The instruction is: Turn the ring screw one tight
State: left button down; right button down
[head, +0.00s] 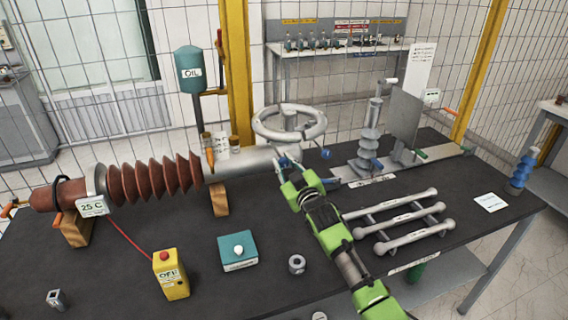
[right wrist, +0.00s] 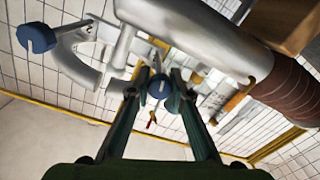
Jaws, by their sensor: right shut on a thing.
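My right gripper (head: 287,163) reaches in from the lower right to the grey ring (head: 290,122) at the end of the grey bushing tube (head: 240,163). In the right wrist view its fingers (right wrist: 160,82) are closed around a small blue ring screw (right wrist: 160,90). In the head view that screw is mostly hidden by the gripper. A second blue screw (head: 326,153) sits at the right of the ring; a blue screw knob (right wrist: 36,38) also shows at the upper left of the wrist view. My left gripper is not in view.
The brown ribbed bushing (head: 155,180) rests on wooden blocks at the left. A yellow box (head: 170,275), a teal box (head: 239,250) and a nut (head: 297,264) lie in front. Grey rods (head: 405,220) lie right of my arm. A metal insulator stand (head: 368,140) is behind.

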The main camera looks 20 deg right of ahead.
jog(key=shift+f, duration=0.15)
dwell(0.4)
jog(key=c, duration=1.9)
grip_release()
jog(key=shift+o, duration=0.4)
jog(key=shift+s, duration=0.1)
jog(key=s, duration=1.2)
jog(key=shift+d, duration=0.45)
jog(key=shift+w, duration=0.1)
